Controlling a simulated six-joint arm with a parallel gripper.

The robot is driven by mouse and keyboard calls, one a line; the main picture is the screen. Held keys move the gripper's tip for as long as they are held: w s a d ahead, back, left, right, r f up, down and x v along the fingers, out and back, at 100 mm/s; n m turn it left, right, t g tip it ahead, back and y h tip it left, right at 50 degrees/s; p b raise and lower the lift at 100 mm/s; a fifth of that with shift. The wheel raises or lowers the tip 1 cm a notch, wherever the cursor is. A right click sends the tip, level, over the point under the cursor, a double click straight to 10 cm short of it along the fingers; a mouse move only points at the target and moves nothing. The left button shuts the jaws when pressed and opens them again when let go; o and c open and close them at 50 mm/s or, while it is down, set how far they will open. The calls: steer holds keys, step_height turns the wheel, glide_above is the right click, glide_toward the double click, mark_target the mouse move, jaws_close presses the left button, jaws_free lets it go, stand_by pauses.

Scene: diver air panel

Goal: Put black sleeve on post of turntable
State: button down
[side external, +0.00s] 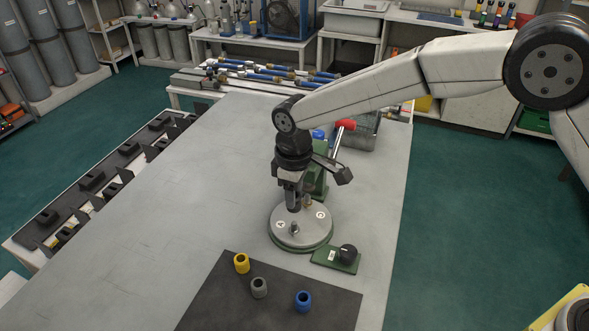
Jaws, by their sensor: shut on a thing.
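My gripper (291,196) points down over the round grey turntable (318,232), shut on the black sleeve (293,208). The sleeve is small and dark and partly covered by the fingers. It is over the far half of the turntable; I cannot tell whether it is around a post or above one. A short metal post (294,229) stands bare near the turntable's front edge. Another brassy post (308,203) shows just right of the sleeve. Letter marks show on the disc. Other posts may be hidden behind my gripper.
A yellow sleeve (241,263), a grey sleeve (259,288) and a blue sleeve (303,301) stand on a dark mat (215,300). A black knob (348,254) on a green plate sits right of the turntable. A red-handled lever (345,125) stands behind. The table's left side is clear.

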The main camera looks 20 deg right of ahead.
glide_above(294, 223)
steer(key=shift+f, duration=2.1)
steer(key=shift+f, duration=1.45)
stand_by(1.9)
jaws_free()
stand_by(0.5)
steer(key=shift+r, duration=0.15)
steer(key=shift+r, duration=3.6)
